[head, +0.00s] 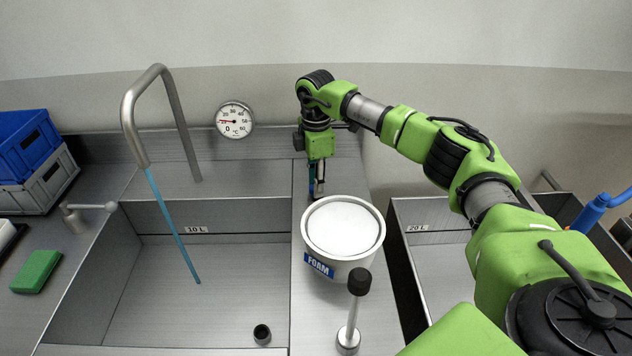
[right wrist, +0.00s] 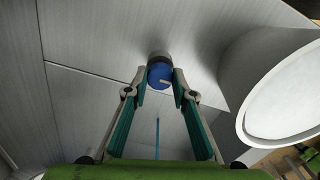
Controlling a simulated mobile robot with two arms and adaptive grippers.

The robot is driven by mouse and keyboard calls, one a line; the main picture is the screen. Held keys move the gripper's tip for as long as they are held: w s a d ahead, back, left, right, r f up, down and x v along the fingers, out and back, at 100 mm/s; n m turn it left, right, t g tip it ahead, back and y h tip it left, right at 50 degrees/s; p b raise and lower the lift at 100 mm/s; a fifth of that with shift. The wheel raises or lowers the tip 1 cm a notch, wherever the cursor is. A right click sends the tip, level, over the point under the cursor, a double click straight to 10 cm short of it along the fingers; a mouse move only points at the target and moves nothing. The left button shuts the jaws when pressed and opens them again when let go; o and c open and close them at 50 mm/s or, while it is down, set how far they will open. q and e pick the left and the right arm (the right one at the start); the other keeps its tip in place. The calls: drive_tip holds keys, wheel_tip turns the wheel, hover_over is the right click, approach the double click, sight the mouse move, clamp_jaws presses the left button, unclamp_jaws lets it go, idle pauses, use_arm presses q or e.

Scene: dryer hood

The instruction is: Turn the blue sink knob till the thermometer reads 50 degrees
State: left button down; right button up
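The blue sink knob (right wrist: 159,77) shows in the right wrist view, with a pale mark on its face, on a grey base against the metal. In the right wrist view the fingers of this gripper (right wrist: 160,72) stand close on both sides of the knob, with no clear gap. The thermometer (head: 235,120) is a round white dial on the back wall; its red needle points left, at the low part of the scale. My left gripper is out of view.
A blue stream (head: 172,225) runs from the bent faucet (head: 128,120) into the left sink (head: 110,290). The white foam tub (head: 316,252) stands close to my right gripper. A black-topped lever (head: 348,335) stands in front. Blue and grey crates (head: 27,150) and a green block (head: 36,271) are left.

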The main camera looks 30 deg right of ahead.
drive_tip(key=shift+n, duration=0.4)
drive_tip(key=n, duration=0.6)
drive_tip(key=shift+n, duration=0.3)
drive_tip(key=n, duration=0.3)
drive_tip(key=shift+n, duration=0.3)
drive_tip(key=n, duration=0.3)
drive_tip(key=shift+r+n, duration=0.1)
drive_tip(key=shift+n, duration=0.3)
drive_tip(key=n+b, duration=0.1)
drive_tip(key=n, duration=1)
drive_tip(key=shift+w+n, duration=0.1)
drive_tip(key=shift+n, duration=0.2)
